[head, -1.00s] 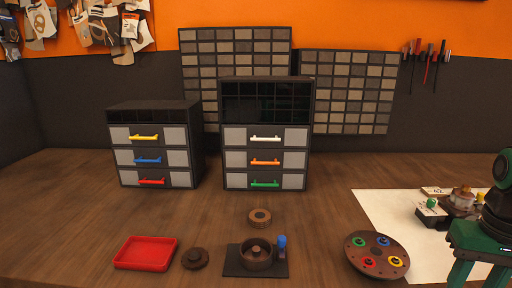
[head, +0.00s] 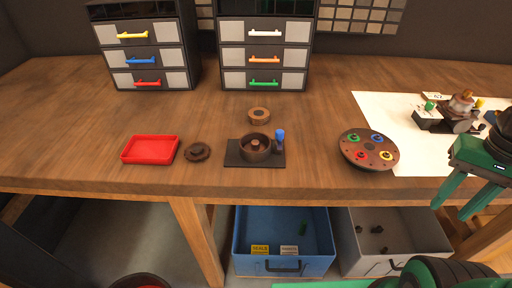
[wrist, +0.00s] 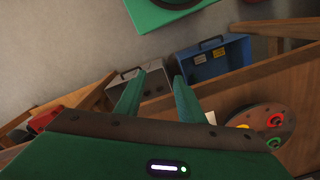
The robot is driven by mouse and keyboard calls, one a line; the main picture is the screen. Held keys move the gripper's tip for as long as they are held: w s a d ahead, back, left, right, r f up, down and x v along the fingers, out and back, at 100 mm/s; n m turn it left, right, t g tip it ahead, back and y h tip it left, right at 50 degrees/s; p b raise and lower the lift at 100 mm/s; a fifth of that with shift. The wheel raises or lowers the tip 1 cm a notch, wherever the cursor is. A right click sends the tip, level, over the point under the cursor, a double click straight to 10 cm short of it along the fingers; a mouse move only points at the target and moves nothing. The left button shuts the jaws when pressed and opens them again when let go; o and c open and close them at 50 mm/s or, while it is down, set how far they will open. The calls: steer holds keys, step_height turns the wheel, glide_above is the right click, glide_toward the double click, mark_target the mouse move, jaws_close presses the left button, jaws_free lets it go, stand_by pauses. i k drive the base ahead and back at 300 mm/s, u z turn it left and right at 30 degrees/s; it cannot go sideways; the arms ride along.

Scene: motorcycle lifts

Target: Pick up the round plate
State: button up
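The round plate (head: 369,158) is a dark brown disc on the wooden table, right of the middle in the head view. It carries several coloured knobs: green, blue, red and yellow. It also shows at the lower right of the wrist view (wrist: 249,119), partly cut by my gripper body. My gripper (head: 452,213) has green fingers and hangs at the right in the head view, right of the plate and apart from it. In the wrist view its fingers (wrist: 159,75) stand apart with nothing between them.
A black base with a brown cup and blue knob (head: 254,154), a brown ring (head: 259,115), a small dark disc (head: 197,152) and a red tray (head: 150,149) lie left. A white sheet (head: 393,121) bears parts. Blue (head: 283,266) and grey bins stand below.

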mark_target(255, 146)
steer(key=z, duration=1.15)
steer(key=k, duration=0.9)
steer(key=u, duration=0.65)
steer(key=i, duration=1)
